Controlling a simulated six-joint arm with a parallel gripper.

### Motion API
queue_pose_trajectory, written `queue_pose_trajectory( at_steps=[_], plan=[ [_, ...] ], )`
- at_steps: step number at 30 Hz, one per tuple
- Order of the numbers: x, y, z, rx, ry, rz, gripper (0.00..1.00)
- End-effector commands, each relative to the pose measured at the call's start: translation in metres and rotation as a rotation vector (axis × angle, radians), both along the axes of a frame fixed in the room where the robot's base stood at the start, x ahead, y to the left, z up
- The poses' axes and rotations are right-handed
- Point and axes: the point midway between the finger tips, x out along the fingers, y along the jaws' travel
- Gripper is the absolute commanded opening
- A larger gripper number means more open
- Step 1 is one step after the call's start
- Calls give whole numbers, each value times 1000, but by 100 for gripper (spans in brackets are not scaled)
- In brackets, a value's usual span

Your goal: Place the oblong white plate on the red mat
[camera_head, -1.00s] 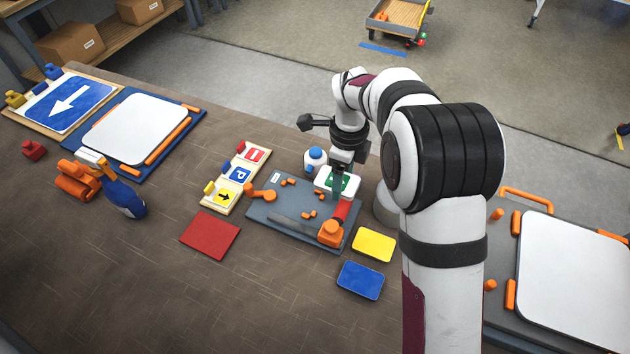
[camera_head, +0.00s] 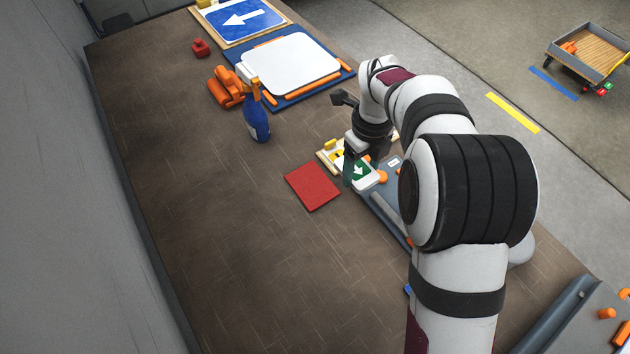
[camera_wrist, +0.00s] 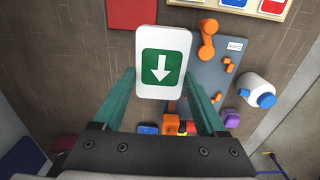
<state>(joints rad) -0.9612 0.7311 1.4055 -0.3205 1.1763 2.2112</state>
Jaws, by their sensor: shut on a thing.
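The oblong white plate (camera_head: 368,181), with a green square and a white arrow, is held up by my gripper (camera_head: 359,176). In the wrist view the plate (camera_wrist: 163,90) fills the space between the two green fingers of my gripper (camera_wrist: 162,80), which are shut on its sides. The red mat (camera_head: 312,186) lies flat and bare on the table, just left of the plate.
A grey board (camera_wrist: 212,75) with orange pieces lies below and right of the plate. A sign rack (camera_wrist: 272,8) is beyond it. A white bottle with a blue cap (camera_wrist: 256,90) stands at right. A blue spray bottle (camera_head: 256,122) stands behind the mat. The table left of the mat is clear.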

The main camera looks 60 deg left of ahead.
Motion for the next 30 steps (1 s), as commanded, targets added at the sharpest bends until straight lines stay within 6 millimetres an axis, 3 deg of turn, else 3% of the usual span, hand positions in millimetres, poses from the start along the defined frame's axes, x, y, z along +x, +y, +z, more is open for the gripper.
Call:
queue_pose_trajectory(
  at_steps=[6, 10, 14, 20, 29, 30],
  plan=[
    [-39, 55, -42, -2, 1, 6, 19],
    [-53, 76, -57, -1, 1, 3, 19],
    [-58, 83, -67, -2, 1, 1, 19],
    [-58, 83, -101, -1, 0, 0, 19],
    [-57, 83, -104, -1, 0, 0, 19],
    [-57, 83, -104, -1, 0, 0, 78]
  ],
)
